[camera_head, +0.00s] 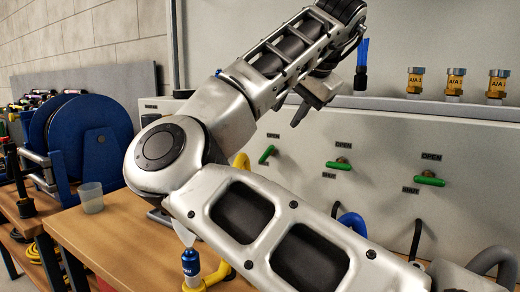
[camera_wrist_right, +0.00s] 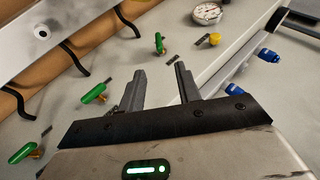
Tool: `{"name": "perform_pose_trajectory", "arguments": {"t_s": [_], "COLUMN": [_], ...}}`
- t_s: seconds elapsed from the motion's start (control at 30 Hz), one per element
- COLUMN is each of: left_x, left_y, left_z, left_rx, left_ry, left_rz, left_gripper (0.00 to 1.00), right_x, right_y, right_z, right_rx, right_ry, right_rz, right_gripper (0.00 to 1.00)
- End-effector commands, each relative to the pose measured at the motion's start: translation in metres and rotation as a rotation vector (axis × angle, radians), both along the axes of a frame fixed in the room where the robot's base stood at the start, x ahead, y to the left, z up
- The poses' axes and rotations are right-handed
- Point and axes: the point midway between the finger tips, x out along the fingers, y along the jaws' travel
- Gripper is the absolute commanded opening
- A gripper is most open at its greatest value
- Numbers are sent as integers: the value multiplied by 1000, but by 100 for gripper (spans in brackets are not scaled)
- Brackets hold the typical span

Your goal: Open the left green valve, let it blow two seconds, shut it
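Three green valves sit on the pale panel: the left green valve (camera_head: 266,154), a middle valve (camera_head: 339,165) and a right valve (camera_head: 428,180). The left valve's handle is tilted; the other two lie nearly level. My right gripper (camera_head: 312,104) is above and right of the left valve, apart from it. In the wrist view my right gripper (camera_wrist_right: 164,85) is open and empty. The left valve, by its different handle angle, appears beyond the fingertips (camera_wrist_right: 159,43). My left gripper is out of view.
My right arm hides much of the panel and bench. Brass fittings (camera_head: 455,84) stand on the ledge, with a blue-topped piece (camera_head: 361,66). A blue reel (camera_head: 85,135) and clear cup (camera_head: 91,198) are left. A gauge (camera_wrist_right: 207,13) and yellow knob (camera_wrist_right: 214,39) are beyond the fingers.

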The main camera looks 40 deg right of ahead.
Motion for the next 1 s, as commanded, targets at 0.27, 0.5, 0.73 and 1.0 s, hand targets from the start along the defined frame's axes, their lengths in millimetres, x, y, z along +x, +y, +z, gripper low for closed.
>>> {"name": "perform_pose_trajectory", "arguments": {"t_s": [0.27,0.5,0.73,1.0], "left_x": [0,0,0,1], "left_y": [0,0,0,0], "left_z": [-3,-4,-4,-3], "left_rx": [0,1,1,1], "left_ry": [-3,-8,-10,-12], "left_rz": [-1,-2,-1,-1], "left_gripper": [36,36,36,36], "right_x": [36,67,86,90], "right_y": [-12,-23,-30,-31], "right_z": [-46,-83,-104,-109], "right_rx": [1,2,-1,-1], "right_ry": [4,3,1,0], "right_rz": [2,2,0,-1], "right_gripper": [34,34,34,34]}}
